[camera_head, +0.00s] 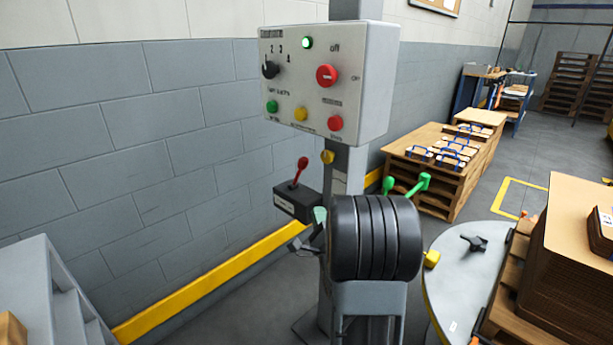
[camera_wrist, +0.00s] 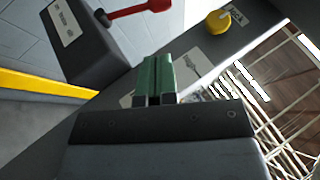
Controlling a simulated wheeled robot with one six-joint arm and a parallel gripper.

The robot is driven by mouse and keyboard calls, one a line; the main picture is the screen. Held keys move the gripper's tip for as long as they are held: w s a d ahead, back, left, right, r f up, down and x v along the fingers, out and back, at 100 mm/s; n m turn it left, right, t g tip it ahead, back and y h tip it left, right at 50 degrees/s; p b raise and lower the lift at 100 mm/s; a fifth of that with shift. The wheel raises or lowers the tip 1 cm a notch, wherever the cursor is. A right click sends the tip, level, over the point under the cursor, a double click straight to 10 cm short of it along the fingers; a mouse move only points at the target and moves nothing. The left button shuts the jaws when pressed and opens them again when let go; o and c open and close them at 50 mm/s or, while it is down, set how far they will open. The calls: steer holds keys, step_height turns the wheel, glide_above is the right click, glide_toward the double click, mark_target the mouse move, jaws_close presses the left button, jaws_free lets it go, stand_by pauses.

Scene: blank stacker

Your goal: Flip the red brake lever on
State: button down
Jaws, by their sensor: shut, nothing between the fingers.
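The red brake lever (camera_head: 301,168) stands up from a dark box (camera_head: 295,204) on the left of the grey post, tilted slightly right in the head view. My gripper (camera_wrist: 157,72) has green fingers, shut together and empty. It is below the lever in the wrist view, apart from it. In the head view my gripper (camera_head: 320,215) is mostly hidden behind my black arm, just right of the box.
A control panel (camera_head: 328,122) with knobs and buttons is above on the post (camera_head: 345,170). A yellow knob (camera_head: 327,157) sits beside the lever; it also shows in the wrist view (camera_wrist: 218,22). A round grey table (camera_head: 455,280) and cardboard stack (camera_head: 570,240) are at right.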

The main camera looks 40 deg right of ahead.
mark_target(305, 167)
steer(key=b+x, duration=0.1)
steer(key=x, duration=1.3)
steer(key=shift+s+r, duration=0.1)
